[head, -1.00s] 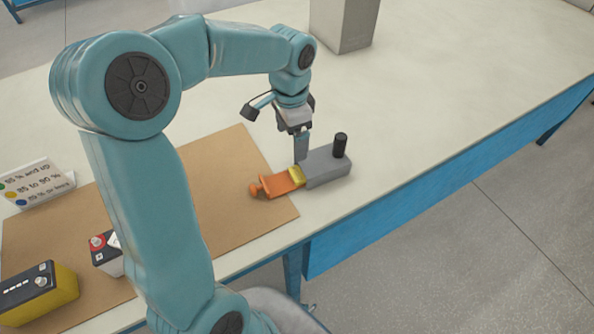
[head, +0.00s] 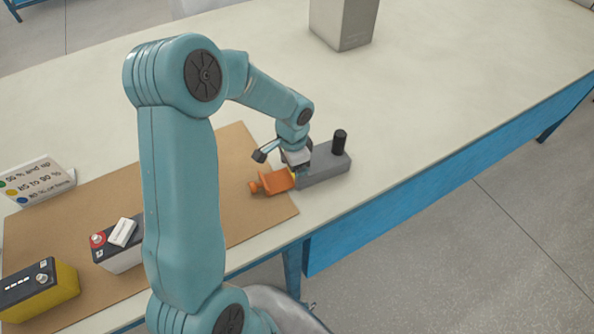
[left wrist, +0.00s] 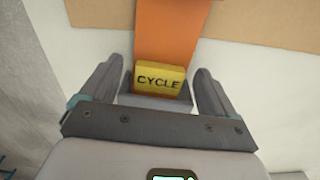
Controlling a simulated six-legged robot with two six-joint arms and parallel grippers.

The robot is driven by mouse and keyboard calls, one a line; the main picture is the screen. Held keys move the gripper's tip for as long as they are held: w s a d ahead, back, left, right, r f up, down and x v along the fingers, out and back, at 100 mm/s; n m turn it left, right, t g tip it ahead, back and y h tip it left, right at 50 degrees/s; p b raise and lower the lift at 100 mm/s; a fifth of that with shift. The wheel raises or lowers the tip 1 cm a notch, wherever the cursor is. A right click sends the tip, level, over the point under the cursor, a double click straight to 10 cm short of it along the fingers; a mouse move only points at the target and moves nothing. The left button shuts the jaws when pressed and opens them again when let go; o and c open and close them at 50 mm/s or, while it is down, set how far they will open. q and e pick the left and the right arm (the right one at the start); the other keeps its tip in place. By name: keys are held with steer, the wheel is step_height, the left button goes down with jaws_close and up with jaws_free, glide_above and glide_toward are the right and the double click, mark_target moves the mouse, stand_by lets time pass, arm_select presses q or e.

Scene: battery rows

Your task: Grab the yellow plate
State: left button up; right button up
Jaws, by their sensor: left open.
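The yellow plate (left wrist: 159,79), marked CYCLE, shows in the left wrist view at the end of an orange piece (left wrist: 172,30). My left gripper (left wrist: 160,72) is open, with one finger on each side of the plate and a gap on both sides. In the head view my left gripper (head: 296,168) is low over the joint between the orange piece (head: 272,183) and a grey block (head: 325,168). It hides nearly all of the plate there. My right gripper is not in view.
A black knob (head: 340,142) stands up from the grey block, right of my gripper. A brown mat (head: 248,215) holds a white-and-black battery (head: 118,243) and a yellow-and-black battery (head: 40,290). A sign (head: 38,182) and a grey box (head: 343,25) stand farther off.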

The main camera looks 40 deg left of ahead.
arm_select(q)
steer(key=c, duration=1.4)
steer(key=shift+r, duration=0.1)
